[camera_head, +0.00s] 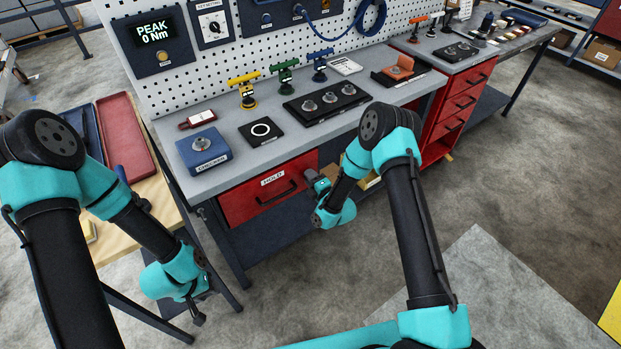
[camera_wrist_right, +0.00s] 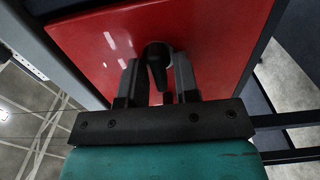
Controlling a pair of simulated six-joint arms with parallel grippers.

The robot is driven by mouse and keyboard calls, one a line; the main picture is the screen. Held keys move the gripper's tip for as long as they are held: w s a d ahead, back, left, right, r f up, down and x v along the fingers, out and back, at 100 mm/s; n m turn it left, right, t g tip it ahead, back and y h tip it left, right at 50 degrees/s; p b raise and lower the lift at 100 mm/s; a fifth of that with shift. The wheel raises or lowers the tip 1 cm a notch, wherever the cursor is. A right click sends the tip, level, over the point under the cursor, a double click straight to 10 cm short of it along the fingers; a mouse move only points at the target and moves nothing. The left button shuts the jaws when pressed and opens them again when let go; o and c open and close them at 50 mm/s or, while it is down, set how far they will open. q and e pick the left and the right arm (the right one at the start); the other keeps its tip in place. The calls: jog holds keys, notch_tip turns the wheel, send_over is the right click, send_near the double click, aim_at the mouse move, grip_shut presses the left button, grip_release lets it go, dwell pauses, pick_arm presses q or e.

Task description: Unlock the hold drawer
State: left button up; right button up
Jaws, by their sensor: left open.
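The hold drawer (camera_head: 240,206) is a red front labelled HOLD under the bench top, with a black bar handle (camera_head: 276,193). It looks closed. My right gripper (camera_head: 313,177) is at the right end of this front, partly hidden by my arm in the head view. In the right wrist view a black key or small lever (camera_wrist_right: 157,62) stands out from the red front (camera_wrist_right: 100,45). The fingers of my right gripper (camera_wrist_right: 157,84) straddle it, with narrow gaps showing on both sides. My left gripper (camera_head: 197,314) hangs low at left, open and empty, away from the drawer.
The grey bench top (camera_head: 225,128) carries a blue box (camera_head: 203,150), a black ring plate (camera_head: 261,130) and a black tray with several knobs (camera_head: 326,102). A wooden side table (camera_head: 125,215) with a red tray (camera_head: 124,135) stands at left.

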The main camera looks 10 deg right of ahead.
jog(key=shift+o, duration=0.6)
jog(key=v, duration=1.7)
jog(key=shift+s, duration=0.2)
jog(key=shift+d, duration=0.1)
